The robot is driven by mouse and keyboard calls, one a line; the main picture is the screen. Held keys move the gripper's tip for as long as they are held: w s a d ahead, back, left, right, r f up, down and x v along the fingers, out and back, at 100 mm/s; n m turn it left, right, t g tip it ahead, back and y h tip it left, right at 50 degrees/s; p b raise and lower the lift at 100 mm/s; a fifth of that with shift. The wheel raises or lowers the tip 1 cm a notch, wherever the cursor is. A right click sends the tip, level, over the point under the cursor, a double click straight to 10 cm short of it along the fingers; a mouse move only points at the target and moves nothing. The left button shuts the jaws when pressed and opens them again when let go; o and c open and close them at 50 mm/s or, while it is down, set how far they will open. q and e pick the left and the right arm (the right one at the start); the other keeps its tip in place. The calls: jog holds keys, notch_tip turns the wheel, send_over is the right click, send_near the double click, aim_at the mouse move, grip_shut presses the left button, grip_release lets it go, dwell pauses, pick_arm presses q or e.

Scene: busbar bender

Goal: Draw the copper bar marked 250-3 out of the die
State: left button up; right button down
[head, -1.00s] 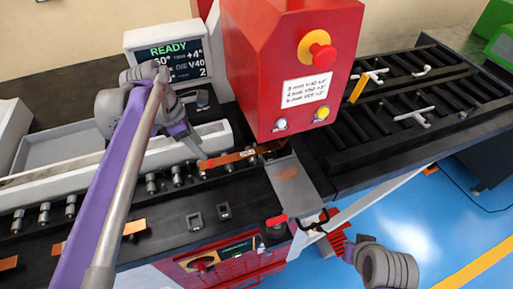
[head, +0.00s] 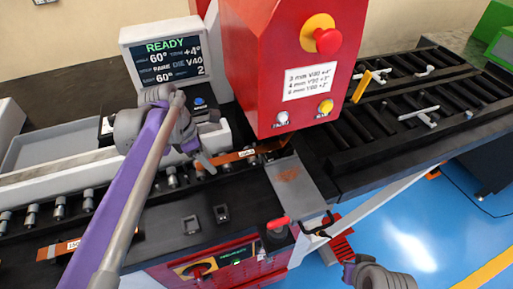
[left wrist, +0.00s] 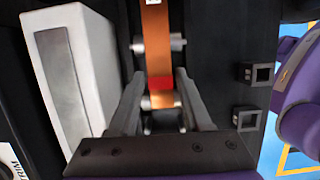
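The copper bar (head: 236,156), with a white label, lies over the rollers at the front of the red bender (head: 290,60). Its right end runs in under the red head, where the die is hidden. The label is too small to read. My left gripper (head: 206,165) is at the bar's left end. In the left wrist view my left gripper (left wrist: 160,105) is open, its two fingers on either side of the copper bar (left wrist: 157,50), with gaps between fingers and bar. A red mark shows on the bar there. My right forearm is at the lower right; its fingers are out of sight.
Other copper pieces (head: 64,246) lie at the lower left. The screen (head: 168,55) reads READY. A black rack (head: 410,105) is on the right. Rollers (head: 59,207) line the left.

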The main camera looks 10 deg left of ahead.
pick_arm(q)
grip_shut()
jog(key=shift+r, duration=0.1)
